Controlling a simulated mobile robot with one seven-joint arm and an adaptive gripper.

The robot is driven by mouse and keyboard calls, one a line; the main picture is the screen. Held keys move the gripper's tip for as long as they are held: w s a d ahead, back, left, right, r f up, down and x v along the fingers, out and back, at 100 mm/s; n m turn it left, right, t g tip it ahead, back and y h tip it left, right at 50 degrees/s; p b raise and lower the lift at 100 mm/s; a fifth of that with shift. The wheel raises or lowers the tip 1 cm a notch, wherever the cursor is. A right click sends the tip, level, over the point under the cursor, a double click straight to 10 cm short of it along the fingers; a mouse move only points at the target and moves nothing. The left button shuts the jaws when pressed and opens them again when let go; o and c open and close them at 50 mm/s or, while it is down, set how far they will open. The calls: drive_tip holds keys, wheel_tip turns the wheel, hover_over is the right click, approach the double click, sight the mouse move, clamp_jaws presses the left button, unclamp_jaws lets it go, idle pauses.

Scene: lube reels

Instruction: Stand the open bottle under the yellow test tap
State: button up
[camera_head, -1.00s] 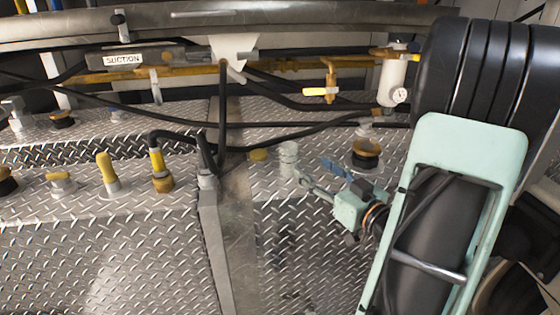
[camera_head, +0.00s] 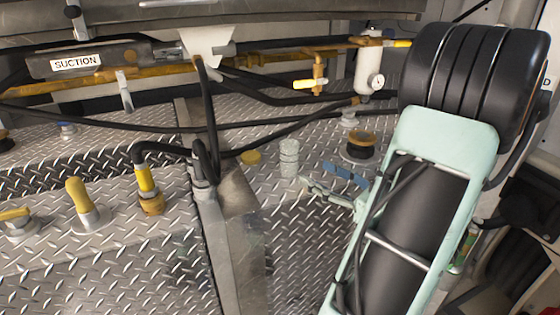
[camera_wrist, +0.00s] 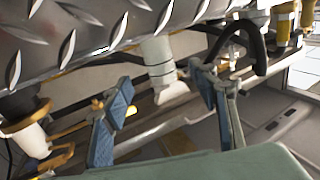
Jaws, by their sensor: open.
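The open bottle (camera_head: 289,158) is a small, clear, whitish cylinder standing upright on the diamond-plate deck. In the wrist view the bottle (camera_wrist: 158,60) appears upside down, ahead of and between the fingers. The yellow test tap (camera_head: 318,82) hangs from the yellow pipe, behind and slightly right of the bottle in the head view. My gripper (camera_head: 322,178) is just right of the bottle, its fingers pointing toward it. In the wrist view my gripper (camera_wrist: 160,108) has its blue-padded fingers apart with nothing between the pads. My arm partly hides the gripper in the head view.
A yellow cap (camera_head: 250,157) lies left of the bottle. A black-and-amber fitting (camera_head: 361,145) stands right of it. A white filter with a gauge (camera_head: 369,70) is right of the tap. Black hoses (camera_head: 212,110) and a raised metal rib (camera_head: 228,205) lie left.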

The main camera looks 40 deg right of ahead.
sight(296, 159)
drive_tip(key=w, duration=0.5)
drive_tip(key=shift+w+a+b, duration=0.1)
drive_tip(key=shift+a+b, duration=0.25)
drive_tip(key=shift+b, duration=0.05)
drive_tip(key=w, duration=0.1)
drive_tip(key=w+b, duration=0.1)
drive_tip(key=w, duration=0.3)
drive_tip(key=shift+w+a+r, duration=0.15)
drive_tip(key=shift+a+r, duration=0.1)
drive_tip(key=shift+a, duration=0.1)
drive_tip(key=c, duration=1.2)
drive_tip(key=shift+r, duration=0.1)
